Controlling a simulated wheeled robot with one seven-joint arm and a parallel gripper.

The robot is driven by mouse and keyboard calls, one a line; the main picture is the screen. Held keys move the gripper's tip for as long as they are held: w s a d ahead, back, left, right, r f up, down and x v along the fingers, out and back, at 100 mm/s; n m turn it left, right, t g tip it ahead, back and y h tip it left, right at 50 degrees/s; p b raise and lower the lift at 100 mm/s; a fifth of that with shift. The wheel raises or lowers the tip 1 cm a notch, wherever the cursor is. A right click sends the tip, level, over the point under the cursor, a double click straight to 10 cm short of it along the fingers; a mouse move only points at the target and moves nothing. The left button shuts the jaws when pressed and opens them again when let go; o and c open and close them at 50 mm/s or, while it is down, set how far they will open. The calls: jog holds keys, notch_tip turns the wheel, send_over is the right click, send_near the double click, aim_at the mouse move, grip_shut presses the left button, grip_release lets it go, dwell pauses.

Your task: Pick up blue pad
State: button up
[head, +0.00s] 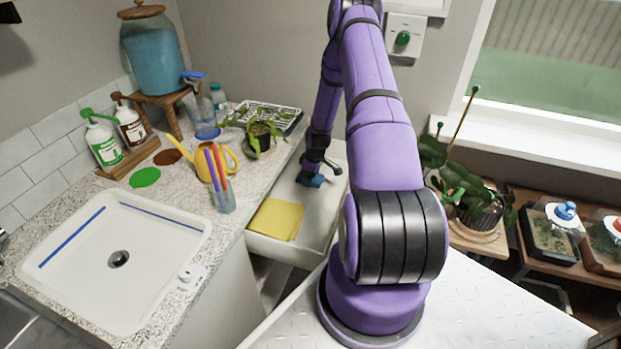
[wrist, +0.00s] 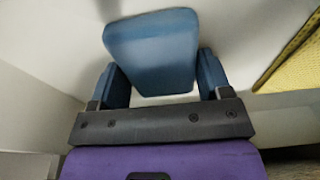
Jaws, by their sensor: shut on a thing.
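The blue pad (wrist: 150,50) is in the wrist view, between the two blue fingers of my gripper (wrist: 155,85). It is a flat, rounded block, and my gripper is shut on it. In the head view my gripper (head: 318,172) reaches down into the open white drawer (head: 290,191), with a bit of blue (head: 311,181) at its tip. I cannot tell there which part is pad and which is finger. Whether the pad touches the drawer floor is also unclear.
A yellow cloth (head: 276,219) lies in the drawer's near part; it also shows at the right in the wrist view (wrist: 296,62). Drawer walls stand close around my gripper. The counter beside it holds a pen cup (head: 223,198), a yellow watering can (head: 212,163) and a small plant (head: 261,137).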

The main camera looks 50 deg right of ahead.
notch_tip(320, 180, up, 18)
jog(key=shift+f, duration=0.25)
dwell(0.3)
jog(key=shift+o, duration=0.4)
jog(key=shift+a, duration=0.1)
